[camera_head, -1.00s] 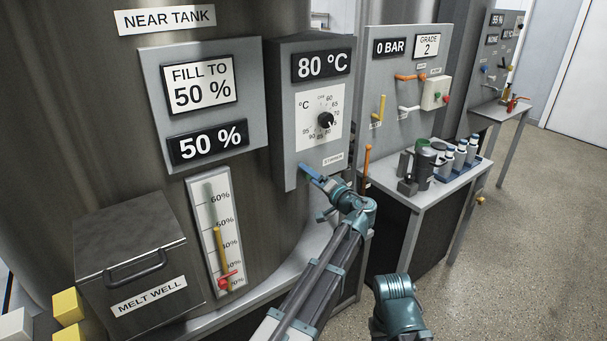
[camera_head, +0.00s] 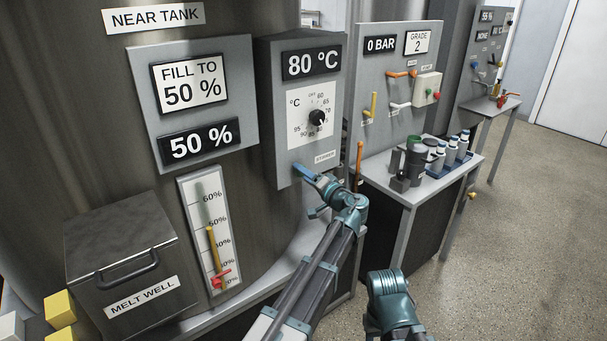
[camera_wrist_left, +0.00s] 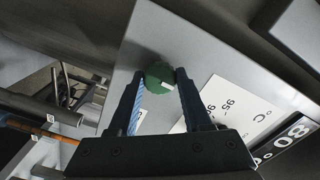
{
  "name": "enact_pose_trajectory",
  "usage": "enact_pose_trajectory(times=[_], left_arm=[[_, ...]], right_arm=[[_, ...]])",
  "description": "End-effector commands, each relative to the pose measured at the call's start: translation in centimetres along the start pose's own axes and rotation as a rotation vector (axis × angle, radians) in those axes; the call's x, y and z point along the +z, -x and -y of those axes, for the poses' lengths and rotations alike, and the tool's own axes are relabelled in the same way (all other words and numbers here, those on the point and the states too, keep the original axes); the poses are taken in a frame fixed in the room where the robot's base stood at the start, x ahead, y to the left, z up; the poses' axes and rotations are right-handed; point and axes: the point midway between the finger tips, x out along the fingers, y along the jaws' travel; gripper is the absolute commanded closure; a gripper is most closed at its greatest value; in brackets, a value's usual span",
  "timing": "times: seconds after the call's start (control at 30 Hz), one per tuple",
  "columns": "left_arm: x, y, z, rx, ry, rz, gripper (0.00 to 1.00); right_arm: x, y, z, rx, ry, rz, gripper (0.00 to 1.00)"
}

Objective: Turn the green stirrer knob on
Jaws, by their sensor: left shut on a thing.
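The round green stirrer knob (camera_wrist_left: 160,77) with a white mark sits on the grey control box in the left wrist view, below the dial plate. My left gripper (camera_wrist_left: 160,74) is shut on it, one dark finger on each side. In the head view my left gripper (camera_head: 303,172) reaches the lower part of the grey box (camera_head: 285,150), beside the stirrer label (camera_head: 325,157). The knob is hidden there by the gripper. My right gripper is out of view; only a link of my right arm shows at the bottom.
Above the knob are a black temperature dial (camera_head: 317,117) and an 80 °C display (camera_head: 311,64). A melt well box (camera_head: 120,260) and a level gauge (camera_head: 211,230) stand left. A side table (camera_head: 425,187) with bottles stands right, with open floor beyond.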

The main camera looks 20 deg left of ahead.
Motion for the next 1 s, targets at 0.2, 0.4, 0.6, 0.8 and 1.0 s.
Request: enact_pose_trajectory(times=[0.2,0.4,0.6,0.8,1.0], left_arm=[[0.00,0.04,-0.04,0.001,-0.148,0.000,1.00],[-0.01,0.05,-0.04,0.001,-0.336,0.000,1.00],[0.00,0.06,-0.05,0.002,-0.525,0.000,1.00],[0.00,0.07,-0.06,0.002,-0.697,-0.001,1.00],[0.01,0.08,-0.07,0.002,-0.838,-0.001,1.00]], right_arm=[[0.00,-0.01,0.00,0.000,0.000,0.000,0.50],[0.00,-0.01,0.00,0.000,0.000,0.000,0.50],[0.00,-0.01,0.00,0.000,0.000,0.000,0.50],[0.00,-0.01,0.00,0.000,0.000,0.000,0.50],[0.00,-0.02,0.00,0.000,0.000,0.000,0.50]])
